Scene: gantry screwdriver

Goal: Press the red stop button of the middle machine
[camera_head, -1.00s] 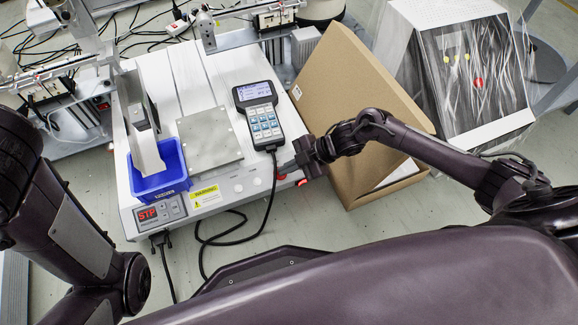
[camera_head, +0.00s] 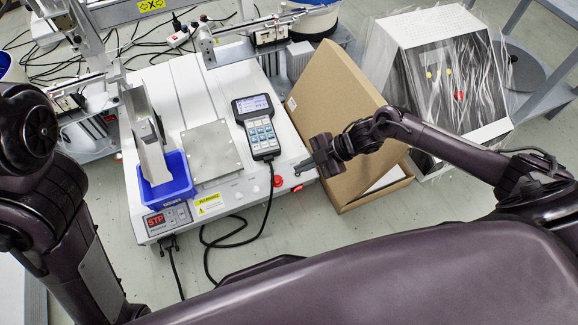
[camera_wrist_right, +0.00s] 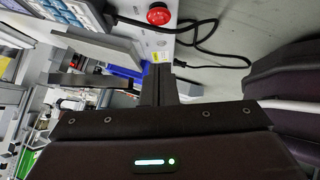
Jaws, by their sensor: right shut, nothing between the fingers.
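The middle machine is a white bench unit (camera_head: 222,85) with a red "STP" display (camera_head: 156,220) on its front. Its round red stop button (camera_head: 278,181) sits at the front right of the top and is uncovered. The button also shows at the top of the right wrist view (camera_wrist_right: 158,13). My right gripper (camera_head: 301,167) is shut and empty, up and right of the button and apart from it. In the right wrist view its closed fingers (camera_wrist_right: 160,86) point toward the machine, below the button in the picture. My left arm shows at the left, but its gripper is out of view.
A handheld pendant (camera_head: 258,125) lies on the machine behind the button, its black cable running past it. A blue bin (camera_head: 168,198) and a metal plate (camera_head: 212,152) are to the left. A cardboard box (camera_head: 335,85) leans at the right, close to my right arm.

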